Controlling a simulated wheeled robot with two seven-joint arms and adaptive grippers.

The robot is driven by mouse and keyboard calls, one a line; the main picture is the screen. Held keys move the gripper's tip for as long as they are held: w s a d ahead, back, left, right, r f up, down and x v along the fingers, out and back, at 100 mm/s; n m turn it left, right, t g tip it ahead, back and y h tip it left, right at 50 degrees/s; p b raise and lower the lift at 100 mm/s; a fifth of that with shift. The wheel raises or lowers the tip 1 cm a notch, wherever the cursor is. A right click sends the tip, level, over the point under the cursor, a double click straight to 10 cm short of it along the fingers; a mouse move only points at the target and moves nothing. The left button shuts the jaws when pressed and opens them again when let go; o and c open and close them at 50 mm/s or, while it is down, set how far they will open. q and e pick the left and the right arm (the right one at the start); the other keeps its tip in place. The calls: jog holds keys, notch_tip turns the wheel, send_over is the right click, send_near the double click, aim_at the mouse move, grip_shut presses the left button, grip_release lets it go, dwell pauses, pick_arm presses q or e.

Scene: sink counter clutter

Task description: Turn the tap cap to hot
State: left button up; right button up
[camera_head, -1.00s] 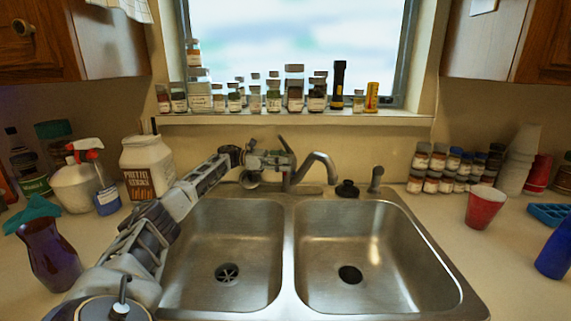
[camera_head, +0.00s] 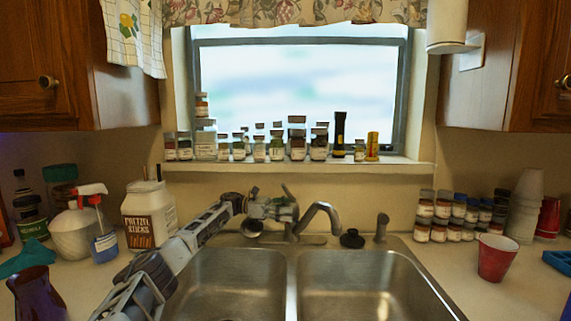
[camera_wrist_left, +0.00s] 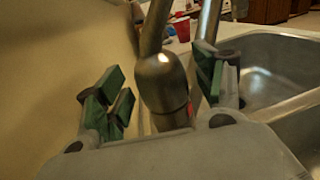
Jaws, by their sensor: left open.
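The tap's curved metal spout (camera_head: 322,209) rises behind the divider between the two sink basins. In the left wrist view the rounded metal tap cap (camera_wrist_left: 162,82) stands between my left gripper's green-padded fingers, with a small red mark low on its right side. My left gripper (camera_head: 284,211) reaches in from the left at the tap. It is open, with one finger on each side of the cap. A gap shows between the left finger and the cap; contact on the right is unclear. My right gripper is not in view.
The double sink (camera_head: 360,285) lies in front of the tap. A black stopper (camera_head: 352,239) and a short metal sprayer (camera_head: 382,228) stand to its right. A white pretzel tub (camera_head: 150,213) and a spray bottle (camera_head: 103,235) are on the left; a red cup (camera_head: 496,258) is on the right.

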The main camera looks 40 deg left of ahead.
pick_arm(q)
jog(key=shift+s+n+t+y+p, duration=0.15)
jog(key=shift+n+t+y+p, duration=0.45)
jog(key=shift+p, duration=0.4)
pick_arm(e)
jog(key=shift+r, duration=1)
